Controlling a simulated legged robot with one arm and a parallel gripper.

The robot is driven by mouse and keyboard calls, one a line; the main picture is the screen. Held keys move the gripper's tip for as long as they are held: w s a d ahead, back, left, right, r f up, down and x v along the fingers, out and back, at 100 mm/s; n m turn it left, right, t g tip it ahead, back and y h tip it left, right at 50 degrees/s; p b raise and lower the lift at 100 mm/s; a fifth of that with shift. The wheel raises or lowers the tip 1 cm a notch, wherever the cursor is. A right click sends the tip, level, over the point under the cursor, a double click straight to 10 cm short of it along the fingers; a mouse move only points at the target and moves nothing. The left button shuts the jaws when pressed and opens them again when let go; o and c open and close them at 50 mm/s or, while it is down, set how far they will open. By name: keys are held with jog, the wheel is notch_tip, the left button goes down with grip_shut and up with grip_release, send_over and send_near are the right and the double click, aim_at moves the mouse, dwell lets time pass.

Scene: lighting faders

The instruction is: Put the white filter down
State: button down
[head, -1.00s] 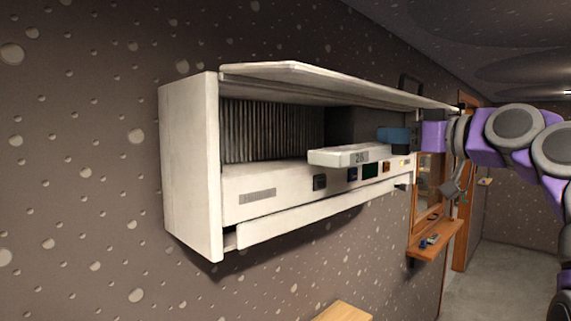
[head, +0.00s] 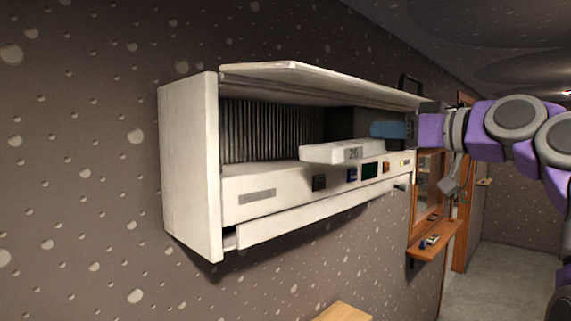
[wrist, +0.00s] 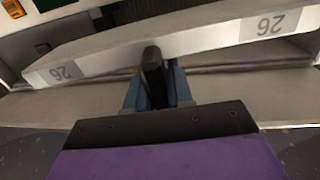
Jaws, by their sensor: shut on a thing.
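The white filter (head: 325,152) is a long flat white slab with a "26" label on its end. It is held in the air in front of the open white wall unit (head: 190,165), above the unit's button strip. In the wrist view the white filter (wrist: 190,42) spans the picture, with a "26" label near each end. My gripper (head: 388,130), with blue fingers, is shut on it from the right. In the wrist view my gripper (wrist: 153,75) grips near its middle. The far side of the filter is hidden.
The unit's front flap (head: 300,78) is raised above the filter. Dark ribbed fins (head: 265,130) fill the left of the opening. Coloured buttons (head: 352,175) line the strip below. A wooden shelf (head: 440,235) with small items is at right, and a wooden top (head: 343,312) below.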

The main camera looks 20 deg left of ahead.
jog(key=s+a+r+n+g, duration=0.1)
jog(key=s+a+g, duration=0.1)
jog(key=s, duration=0.2)
jog(key=p, duration=0.7)
send_over(297, 163)
jog(key=shift+s+r+y, duration=0.1)
jog(key=shift+y, duration=0.3)
notch_tip(297, 163, down, 4)
jog(key=b, duration=0.4)
jog(key=shift+d, duration=0.1)
jog(key=shift+r, duration=0.15)
jog(key=c, duration=1)
grip_release()
jog(key=shift+a, duration=0.2)
jog(key=shift+d, duration=0.1)
